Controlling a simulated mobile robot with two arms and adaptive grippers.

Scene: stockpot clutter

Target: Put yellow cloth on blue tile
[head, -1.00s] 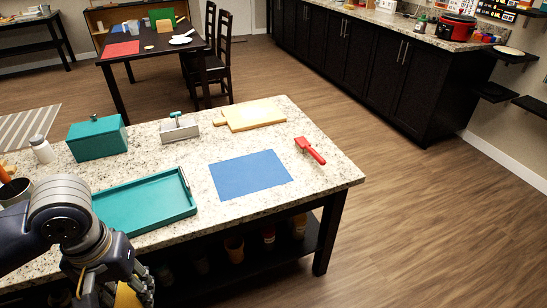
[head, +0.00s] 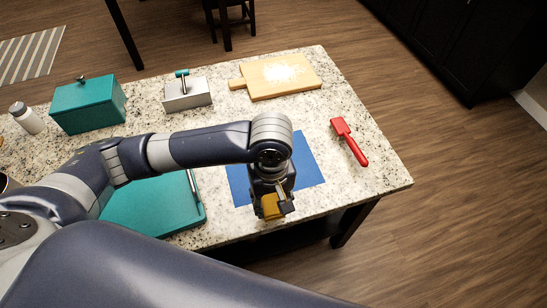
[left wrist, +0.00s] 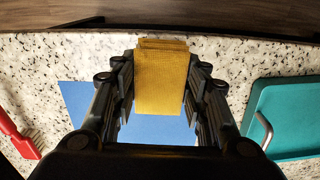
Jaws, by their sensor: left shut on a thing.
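The yellow cloth (left wrist: 161,80) is folded and held between the fingers of my left gripper (head: 272,205). In the head view a small part of the cloth (head: 271,212) shows at the fingertips. The blue tile (head: 307,166) lies flat on the granite counter, partly hidden by my left arm. In the left wrist view the tile (left wrist: 75,98) shows behind and on both sides of the gripper. The cloth is over or near the tile's front edge; whether it touches is not clear. My right gripper is not in view.
A teal tray (head: 135,212) is left of the tile, partly under my arm. A red brush (head: 349,141) lies to the right. A cutting board (head: 277,77), a grey box with a teal handle (head: 187,95) and a teal box (head: 88,106) stand behind. The counter's front edge is close.

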